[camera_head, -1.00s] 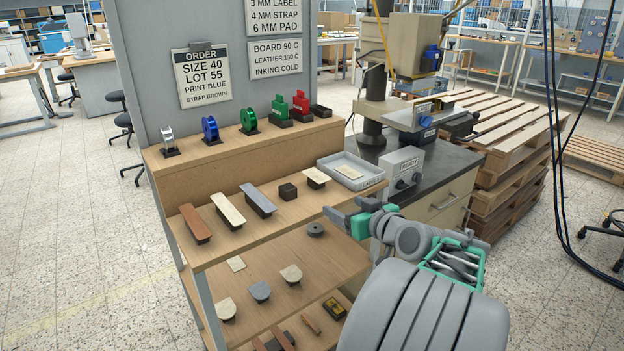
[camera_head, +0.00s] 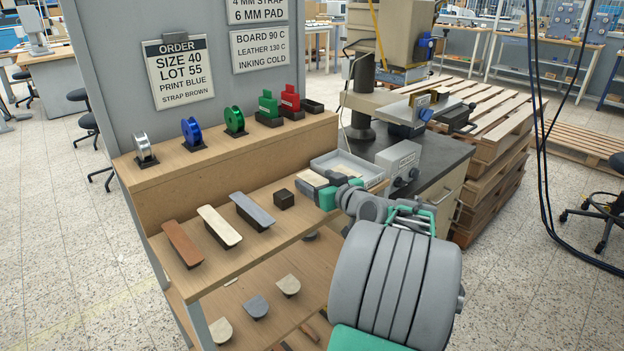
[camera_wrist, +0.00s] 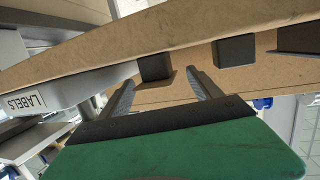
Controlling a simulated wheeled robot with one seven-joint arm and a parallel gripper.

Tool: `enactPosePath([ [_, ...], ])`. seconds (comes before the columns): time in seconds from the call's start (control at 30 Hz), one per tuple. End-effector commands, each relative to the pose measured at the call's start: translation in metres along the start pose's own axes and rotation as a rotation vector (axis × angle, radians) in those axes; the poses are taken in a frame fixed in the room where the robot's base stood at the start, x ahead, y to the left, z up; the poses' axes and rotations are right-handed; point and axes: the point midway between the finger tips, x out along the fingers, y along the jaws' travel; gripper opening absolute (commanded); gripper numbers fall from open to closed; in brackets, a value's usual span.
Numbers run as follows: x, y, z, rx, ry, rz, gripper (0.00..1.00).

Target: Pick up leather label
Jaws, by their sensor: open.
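A cream piece that looks like the label (camera_head: 315,178) lies on the shelf, partly hidden behind my gripper in the head view. My gripper (camera_head: 324,186) is open and low over the shelf at its right end, beside this piece. In the wrist view my two fingers (camera_wrist: 163,82) are spread apart, with a dark block (camera_wrist: 155,67) just past the left fingertip. I cannot tell whether the fingers touch anything. A grey tray (camera_head: 366,167) behind the gripper holds a pale flat piece.
Brown (camera_head: 183,243), cream (camera_head: 220,226) and grey (camera_head: 253,211) straps lie on the shelf's left, with a small dark block (camera_head: 284,199) nearer my gripper. Spools and stamps stand on the upper ledge (camera_head: 190,160). The grey READY box (camera_head: 402,165) and press stand right of the tray.

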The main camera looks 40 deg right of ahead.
Motion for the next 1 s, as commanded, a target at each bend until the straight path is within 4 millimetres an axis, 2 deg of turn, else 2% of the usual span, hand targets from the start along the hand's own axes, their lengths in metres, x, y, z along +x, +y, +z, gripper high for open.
enactPosePath([
  [0.1, 0.0085, -0.0005, 0.0001, 0.000, 0.000, 0.000, 0.74],
  [0.27, 0.0086, -0.0013, -0.0002, -0.001, 0.000, -0.002, 0.74],
  [1.0, 0.0083, -0.0016, 0.0000, 0.000, 0.000, -0.002, 0.14],
])
